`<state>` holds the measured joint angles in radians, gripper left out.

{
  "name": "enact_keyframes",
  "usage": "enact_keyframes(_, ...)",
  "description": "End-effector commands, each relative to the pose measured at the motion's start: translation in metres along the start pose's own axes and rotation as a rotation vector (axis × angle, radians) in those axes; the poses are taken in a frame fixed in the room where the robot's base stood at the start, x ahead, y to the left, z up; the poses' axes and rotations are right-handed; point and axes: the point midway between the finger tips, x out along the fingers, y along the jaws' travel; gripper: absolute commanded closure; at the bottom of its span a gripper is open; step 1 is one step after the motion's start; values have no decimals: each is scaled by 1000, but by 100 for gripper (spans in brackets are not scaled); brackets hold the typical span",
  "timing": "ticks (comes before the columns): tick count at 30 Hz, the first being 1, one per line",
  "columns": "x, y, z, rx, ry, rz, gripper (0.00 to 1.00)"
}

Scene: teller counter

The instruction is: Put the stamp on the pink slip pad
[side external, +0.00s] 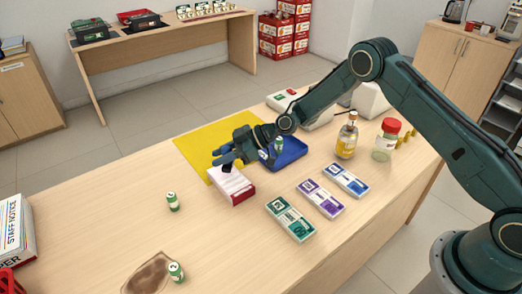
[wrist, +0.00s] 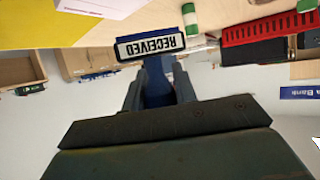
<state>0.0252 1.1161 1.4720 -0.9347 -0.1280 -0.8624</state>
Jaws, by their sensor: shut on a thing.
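The stamp (wrist: 151,48) is in my gripper (wrist: 158,92), its blue handle between the two fingers in the wrist view. Its label plate reads RECEIVED, upside down in that view. In the side view my gripper (side external: 236,150) is low over the counter, pointing left, with the stamp (side external: 227,167) by its fingertips. The pink slip pad (side external: 232,183), pale on top with a red side, lies just below and in front of the gripper. A corner of the pad (wrist: 100,6) shows at the top of the wrist view. I cannot tell whether stamp and pad touch.
A yellow mat (side external: 195,145) lies behind the pad, with a blue tray (side external: 290,157) on its right.

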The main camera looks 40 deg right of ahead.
Motion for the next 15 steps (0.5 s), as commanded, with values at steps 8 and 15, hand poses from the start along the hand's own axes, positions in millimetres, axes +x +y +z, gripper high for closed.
enact_keyframes(8,3,0,6,2,0,-1,95)
enact_keyframes(15,14,0,29,1,-1,-1,95)
